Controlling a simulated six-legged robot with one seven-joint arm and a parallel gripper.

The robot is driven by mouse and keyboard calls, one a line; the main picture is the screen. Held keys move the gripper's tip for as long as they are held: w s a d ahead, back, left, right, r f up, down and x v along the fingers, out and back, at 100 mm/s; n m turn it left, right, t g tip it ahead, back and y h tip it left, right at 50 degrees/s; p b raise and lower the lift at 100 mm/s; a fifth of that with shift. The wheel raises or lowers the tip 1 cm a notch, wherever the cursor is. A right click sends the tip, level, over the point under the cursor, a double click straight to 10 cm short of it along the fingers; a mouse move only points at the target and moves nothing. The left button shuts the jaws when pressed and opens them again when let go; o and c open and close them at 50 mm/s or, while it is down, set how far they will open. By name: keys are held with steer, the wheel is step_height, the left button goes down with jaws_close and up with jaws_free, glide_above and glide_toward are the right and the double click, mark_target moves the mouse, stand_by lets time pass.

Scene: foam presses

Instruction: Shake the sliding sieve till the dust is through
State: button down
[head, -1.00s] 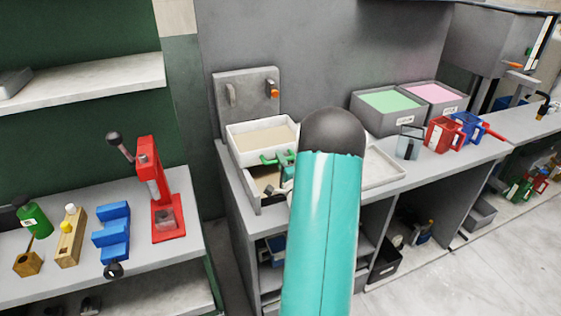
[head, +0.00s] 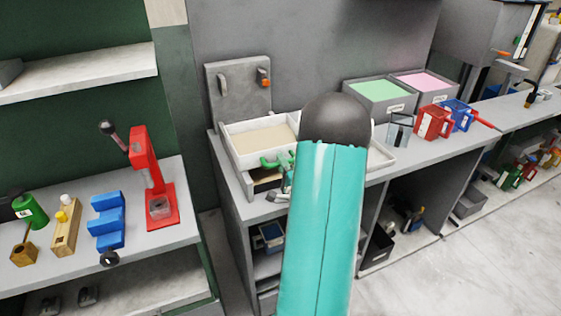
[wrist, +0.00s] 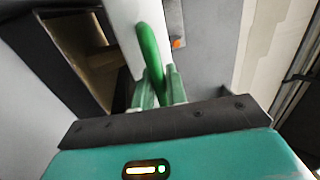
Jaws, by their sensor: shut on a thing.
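The sieve (head: 232,143) is a white open tray with beige dust in it, on the bench left of my arm in the head view. A green handle (head: 273,162) sits at its front; it also shows in the wrist view as a green bar (wrist: 149,45) against the sieve's white wall (wrist: 126,28). My gripper (wrist: 160,84) is shut on this handle. In the head view my arm hides most of the gripper. Below the sieve is a box with a dark opening (head: 266,178), partly covered by the sieve. I cannot tell how much dust is in it.
A grey upright plate (head: 238,90) with hooks stands behind the sieve. A pale tray (head: 381,160) lies right of it, partly behind my arm. Green (head: 378,90) and pink (head: 422,84) bins and red (head: 432,122) and blue (head: 457,113) containers stand farther right. A red press (head: 150,180) is left.

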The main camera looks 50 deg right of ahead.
steer(key=c, duration=1.5)
jaws_free()
steer(key=shift+w, duration=0.1)
steer(key=v, duration=1.3)
steer(key=shift+s+a, duration=0.15)
steer(key=shift+s, duration=0.25)
